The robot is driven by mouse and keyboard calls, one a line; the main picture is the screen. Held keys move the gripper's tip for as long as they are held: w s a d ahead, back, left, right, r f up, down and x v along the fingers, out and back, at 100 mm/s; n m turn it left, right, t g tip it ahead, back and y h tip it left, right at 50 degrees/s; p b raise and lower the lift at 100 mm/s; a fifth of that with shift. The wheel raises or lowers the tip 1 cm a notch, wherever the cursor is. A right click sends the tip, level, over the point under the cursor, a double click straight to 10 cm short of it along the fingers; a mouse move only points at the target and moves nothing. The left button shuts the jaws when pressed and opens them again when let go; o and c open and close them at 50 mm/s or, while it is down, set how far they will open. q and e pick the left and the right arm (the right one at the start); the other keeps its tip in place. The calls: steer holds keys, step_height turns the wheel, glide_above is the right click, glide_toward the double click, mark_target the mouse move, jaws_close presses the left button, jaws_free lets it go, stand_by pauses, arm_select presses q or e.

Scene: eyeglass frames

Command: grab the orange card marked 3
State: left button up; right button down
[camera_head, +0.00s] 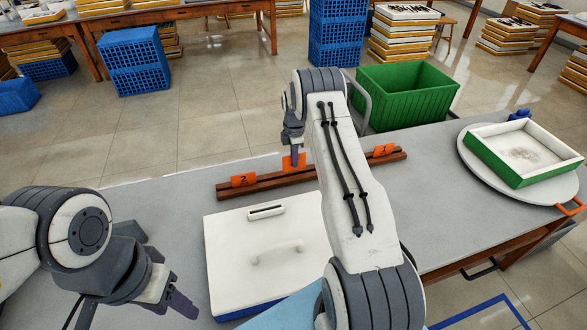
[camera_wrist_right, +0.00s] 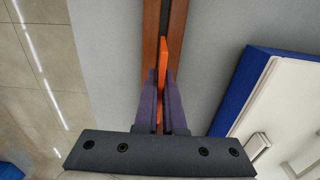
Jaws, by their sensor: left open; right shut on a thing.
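A wooden rack (camera_head: 262,186) on the grey table holds upright orange cards. The card marked 2 (camera_head: 243,181) stands at its left. A card that looks marked 1 (camera_head: 383,150) stands at its right. A middle orange card (camera_head: 287,163) stands between them, its mark covered by my gripper. My right gripper (camera_head: 295,158) is shut on this middle card. In the right wrist view the fingers (camera_wrist_right: 160,100) close on both sides of the card (camera_wrist_right: 163,62), which is seen edge-on in the rack's groove. My left gripper (camera_head: 180,308) is open and empty at the lower left.
A white box (camera_head: 230,262) with a slotted lid and handle sits in front of the rack. A green-sided tray (camera_head: 483,152) lies on a round white board (camera_head: 468,160) at the right. A green crate (camera_head: 400,97) stands behind the table.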

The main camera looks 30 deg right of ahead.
steer(key=s+d+r+b, duration=0.2)
steer(key=s+r, duration=0.5)
steer(key=s, duration=0.4)
steer(key=shift+s+d, duration=0.2)
steer(key=shift+d, duration=0.3)
